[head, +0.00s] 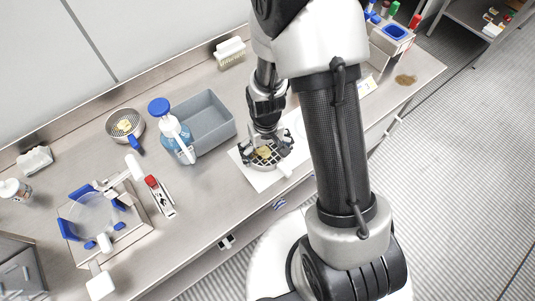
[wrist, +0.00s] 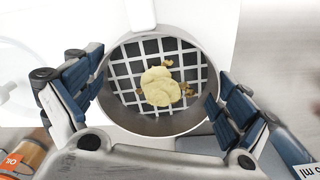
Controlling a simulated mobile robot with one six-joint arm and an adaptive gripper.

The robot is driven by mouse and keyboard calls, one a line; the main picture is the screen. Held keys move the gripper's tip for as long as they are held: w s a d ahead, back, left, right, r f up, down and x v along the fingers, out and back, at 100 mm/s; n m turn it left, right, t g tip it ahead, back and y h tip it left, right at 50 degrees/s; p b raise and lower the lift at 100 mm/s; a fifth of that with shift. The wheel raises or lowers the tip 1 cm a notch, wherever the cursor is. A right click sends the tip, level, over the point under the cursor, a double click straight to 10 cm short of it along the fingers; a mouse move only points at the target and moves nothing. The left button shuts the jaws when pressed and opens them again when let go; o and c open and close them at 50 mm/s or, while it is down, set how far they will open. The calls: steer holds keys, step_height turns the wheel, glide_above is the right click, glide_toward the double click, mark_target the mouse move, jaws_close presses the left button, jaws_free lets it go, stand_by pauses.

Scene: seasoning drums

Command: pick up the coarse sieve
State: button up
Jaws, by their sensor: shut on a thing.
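The coarse sieve (wrist: 163,126) is a round metal ring with a wide square mesh and a pale handle (wrist: 141,14). A yellowish lump (wrist: 161,87) and small brown bits lie on its mesh. My gripper (wrist: 163,95) is shut on the sieve, with blue-padded fingers at the left and right of its rim. In the head view my gripper (head: 266,149) points down with the sieve (head: 274,163) between its fingers, over a white sheet (head: 254,175) on the bench. I cannot tell whether the sieve touches the sheet.
A grey bin (head: 218,113) and a blue-capped bottle (head: 168,124) stand to the left. Farther left are another round sieve with a blue handle (head: 137,145) and a tray (head: 139,229) holding a clear bowl. A white brush-like block (head: 230,53) stands at the back.

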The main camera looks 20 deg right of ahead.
mark_target(266, 157)
steer(key=shift+r, duration=0.1)
step_height(266, 157, up, 19)
steer(key=p, duration=0.5)
steer(key=w+f+b, duration=0.4)
steer(key=f, duration=0.3)
steer(key=shift+w+d, duration=0.25)
steer(key=shift+w, duration=0.1)
steer(key=shift+s+f, duration=0.1)
